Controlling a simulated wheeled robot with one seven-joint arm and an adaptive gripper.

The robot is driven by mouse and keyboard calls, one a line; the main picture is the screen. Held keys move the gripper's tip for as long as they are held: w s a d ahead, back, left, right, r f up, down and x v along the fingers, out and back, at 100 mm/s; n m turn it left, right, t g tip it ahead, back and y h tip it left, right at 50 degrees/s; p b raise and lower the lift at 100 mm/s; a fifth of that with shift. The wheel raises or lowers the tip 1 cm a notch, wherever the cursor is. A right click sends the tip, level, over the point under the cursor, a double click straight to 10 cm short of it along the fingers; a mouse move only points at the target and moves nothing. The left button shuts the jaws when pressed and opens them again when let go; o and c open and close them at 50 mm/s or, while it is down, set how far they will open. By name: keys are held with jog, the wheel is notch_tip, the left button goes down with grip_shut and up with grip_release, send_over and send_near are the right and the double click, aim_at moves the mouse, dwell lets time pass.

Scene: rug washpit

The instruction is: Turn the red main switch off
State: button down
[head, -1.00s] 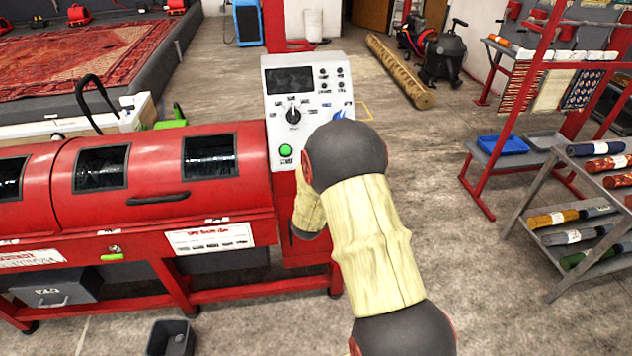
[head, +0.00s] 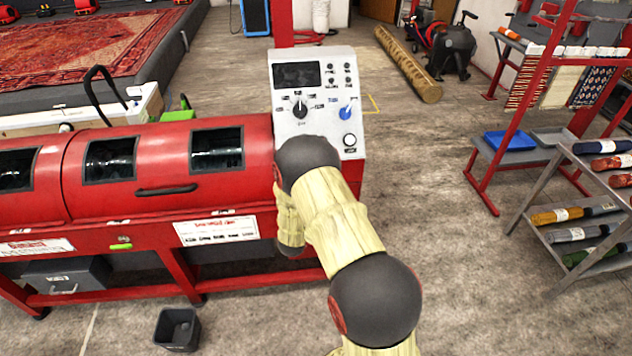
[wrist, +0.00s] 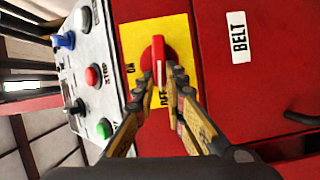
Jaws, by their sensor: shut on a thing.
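The red main switch (wrist: 158,52) is a rotary handle on a yellow plate (wrist: 184,36) in the wrist view. ON is printed at the plate's left and OFF below the handle. The handle lies roughly up and down in the picture, its white mark at the lower end towards OFF. My gripper (wrist: 161,78) is shut on the handle, one finger on each side of its lower part. In the head view my arm hides the switch and the gripper, in front of the red machine (head: 243,182).
The grey control panel (wrist: 84,72), with several knobs and buttons, is left of the switch in the wrist view. A BELT label (wrist: 238,37) is to the right. In the head view a rack (head: 540,190) stands right, and a bin (head: 177,330) sits on the floor.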

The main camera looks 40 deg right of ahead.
jog(key=shift+f+n+h, duration=0.2)
jog(key=shift+n+h, duration=0.1)
jog(key=shift+n, duration=0.2)
dwell(0.3)
jog(key=c, duration=1.8)
grip_release()
jog(key=shift+w, duration=0.1)
jog(key=shift+c, duration=0.2)
jog(key=shift+a, duration=0.1)
jog(key=v, duration=1.2)
jog(key=shift+f, duration=0.2)
